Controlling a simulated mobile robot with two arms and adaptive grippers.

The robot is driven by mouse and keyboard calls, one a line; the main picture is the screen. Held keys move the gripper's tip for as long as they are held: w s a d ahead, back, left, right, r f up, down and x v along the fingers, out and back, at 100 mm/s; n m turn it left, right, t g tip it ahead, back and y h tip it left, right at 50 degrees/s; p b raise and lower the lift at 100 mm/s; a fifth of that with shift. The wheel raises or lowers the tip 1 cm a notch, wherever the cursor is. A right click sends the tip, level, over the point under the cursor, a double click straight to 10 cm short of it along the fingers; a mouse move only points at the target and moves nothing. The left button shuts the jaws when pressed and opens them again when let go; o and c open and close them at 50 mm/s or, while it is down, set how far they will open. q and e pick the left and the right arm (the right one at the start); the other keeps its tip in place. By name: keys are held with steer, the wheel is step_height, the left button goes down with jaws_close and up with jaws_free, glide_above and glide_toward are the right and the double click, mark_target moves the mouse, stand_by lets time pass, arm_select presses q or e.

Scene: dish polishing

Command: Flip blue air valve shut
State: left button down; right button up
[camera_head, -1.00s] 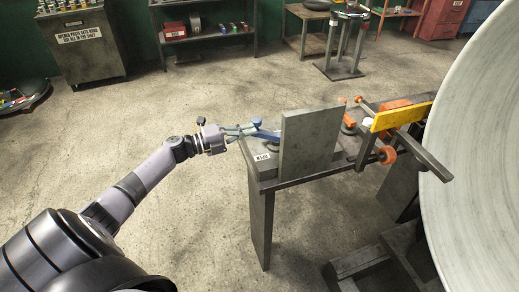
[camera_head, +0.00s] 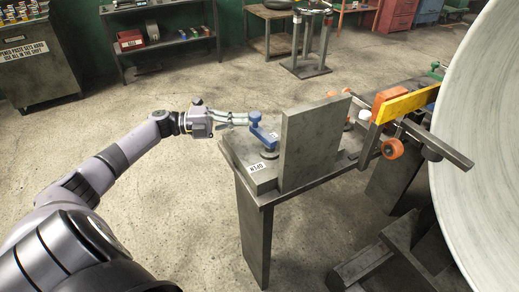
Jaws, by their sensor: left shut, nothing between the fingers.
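The blue air valve (camera_head: 263,132) sits on the near left end of a dark metal bench (camera_head: 262,190), left of an upright grey plate. Its blue lever has a raised knob at its far left end and a dark round base at the other. A white label (camera_head: 256,167) on the bench in front of it appears to read OPEN, upside down. My left gripper (camera_head: 246,119) comes in from the left, shut and empty, its fingertips close beside the knob. I cannot tell whether they touch it. My right gripper is out of view.
The upright grey plate (camera_head: 315,142) stands right of the valve. Beyond it are a yellow bar (camera_head: 408,103), orange knobs (camera_head: 392,148) and a large pale dish (camera_head: 485,120). Open concrete floor lies left of the bench. Shelves (camera_head: 160,40) stand at the back.

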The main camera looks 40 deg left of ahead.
arm_select(q)
steer(key=shift+w+a, duration=0.1)
steer(key=shift+w, duration=0.15)
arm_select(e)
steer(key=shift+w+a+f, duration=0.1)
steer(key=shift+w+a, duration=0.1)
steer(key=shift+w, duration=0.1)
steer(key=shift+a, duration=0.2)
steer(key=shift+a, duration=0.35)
arm_select(q)
steer(key=v, duration=1.2)
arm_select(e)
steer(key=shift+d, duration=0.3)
